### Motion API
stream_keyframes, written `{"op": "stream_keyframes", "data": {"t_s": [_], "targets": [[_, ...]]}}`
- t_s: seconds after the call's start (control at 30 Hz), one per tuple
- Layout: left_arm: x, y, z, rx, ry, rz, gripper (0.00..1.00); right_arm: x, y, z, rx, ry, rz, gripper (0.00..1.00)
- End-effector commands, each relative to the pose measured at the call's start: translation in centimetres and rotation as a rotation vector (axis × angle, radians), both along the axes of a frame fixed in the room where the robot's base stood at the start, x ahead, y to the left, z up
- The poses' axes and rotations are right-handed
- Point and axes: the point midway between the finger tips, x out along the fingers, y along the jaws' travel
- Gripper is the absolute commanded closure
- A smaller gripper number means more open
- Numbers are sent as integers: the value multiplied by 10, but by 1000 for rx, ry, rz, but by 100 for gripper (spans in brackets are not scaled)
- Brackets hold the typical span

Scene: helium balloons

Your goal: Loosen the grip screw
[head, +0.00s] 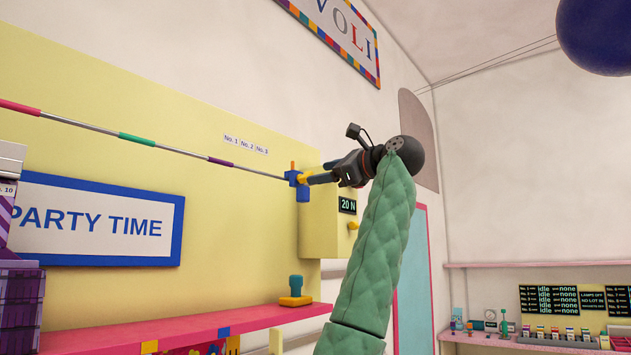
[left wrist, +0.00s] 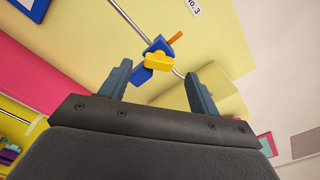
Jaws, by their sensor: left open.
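A blue grip (head: 303,193) sits on a thin metal rod (head: 260,172) in front of the yellow wall. In the left wrist view the blue grip (left wrist: 160,44) carries a yellow piece (left wrist: 158,62) facing me and an orange pin (left wrist: 175,38). I cannot tell for sure which of these is the screw. My left gripper (head: 319,173) points left at the grip, very near it. In the left wrist view, my left gripper (left wrist: 158,70) is open, with the yellow piece beyond and between its fingertips. I cannot tell whether they touch. My right gripper is out of view.
A yellow box (head: 325,228) with a "20 N" display (head: 347,205) is just below my gripper. A pink shelf (head: 235,318) bears a blue and yellow fixture (head: 296,293). A dark blue balloon (head: 600,35) hangs at upper right. The room's middle right is free.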

Motion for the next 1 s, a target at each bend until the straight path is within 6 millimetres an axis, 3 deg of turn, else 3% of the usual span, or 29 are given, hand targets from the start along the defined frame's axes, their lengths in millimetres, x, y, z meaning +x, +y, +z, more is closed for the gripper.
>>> {"op": "stream_keyframes", "data": {"t_s": [0.3,0.67,0.77,0.83,0.97,1.0], "targets": [[-17,-23,0,1,-2,0,38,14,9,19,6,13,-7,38],[-19,-26,0,0,0,0,40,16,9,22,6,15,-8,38],[-22,-26,6,0,-6,0,60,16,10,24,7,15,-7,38],[-30,-26,22,0,-22,0,74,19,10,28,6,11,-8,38],[-59,-13,78,-2,-84,17,99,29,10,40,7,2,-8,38],[-71,-9,97,3,-109,26,100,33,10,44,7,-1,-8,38]]}}
